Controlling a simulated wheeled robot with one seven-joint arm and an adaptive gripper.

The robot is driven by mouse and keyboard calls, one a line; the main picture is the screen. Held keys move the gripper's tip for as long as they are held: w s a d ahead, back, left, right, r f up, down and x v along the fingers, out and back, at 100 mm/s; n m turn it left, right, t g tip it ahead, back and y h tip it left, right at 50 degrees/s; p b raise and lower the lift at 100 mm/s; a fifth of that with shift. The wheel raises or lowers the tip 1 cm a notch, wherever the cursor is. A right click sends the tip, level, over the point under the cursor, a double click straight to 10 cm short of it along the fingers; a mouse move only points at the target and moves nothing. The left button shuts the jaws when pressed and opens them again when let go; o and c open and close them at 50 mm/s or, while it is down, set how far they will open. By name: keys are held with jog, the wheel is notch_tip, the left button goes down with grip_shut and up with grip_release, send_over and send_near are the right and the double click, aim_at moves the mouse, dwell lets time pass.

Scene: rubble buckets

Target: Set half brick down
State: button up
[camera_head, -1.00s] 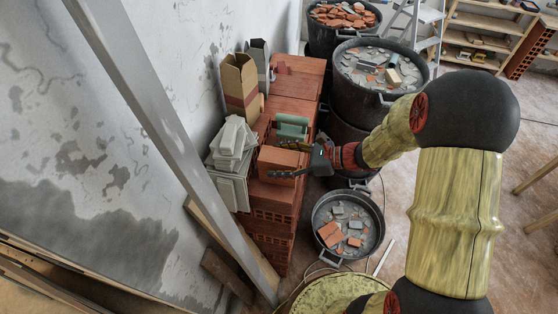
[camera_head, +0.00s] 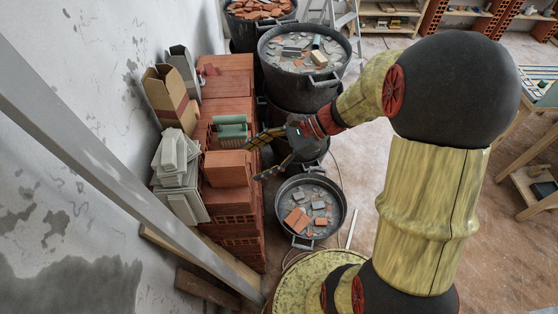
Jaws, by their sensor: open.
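The half brick (camera_head: 228,168), an orange block, sits on the front part of the red hollow-brick stack (camera_head: 232,200) against the wall. My gripper (camera_head: 251,161) is open and empty at the right side of the half brick. Its two dark fingers point left, with the tips close to the brick's right edge. I cannot tell whether a fingertip still touches it.
A green block (camera_head: 230,130) lies behind the half brick. Pale tile pieces (camera_head: 178,172) and an open cardboard box (camera_head: 168,95) stand to its left. A low rubble bucket (camera_head: 340,215) is on the floor at right; taller buckets (camera_head: 303,95) stand behind. A grey post crosses at left.

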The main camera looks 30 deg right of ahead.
jog(key=s+a+r+n+g+h, duration=0.2)
jog(key=s+r+n+h, duration=0.4)
jog(key=s+n, duration=0.4)
jog(key=s+d+r+n+t+h, duration=0.4)
jog(key=r+n+h, duration=0.1)
jog(key=r+n, duration=0.2)
jog(key=shift+d+n+t, duration=0.3)
jog(key=shift+n, duration=0.6)
jog(key=shift+f, duration=0.1)
notch_tip(320, 180, down, 14)
jog(key=b, duration=1.4)
jog(key=shift+f+b, duration=0.15)
jog(key=shift+b, duration=0.15)
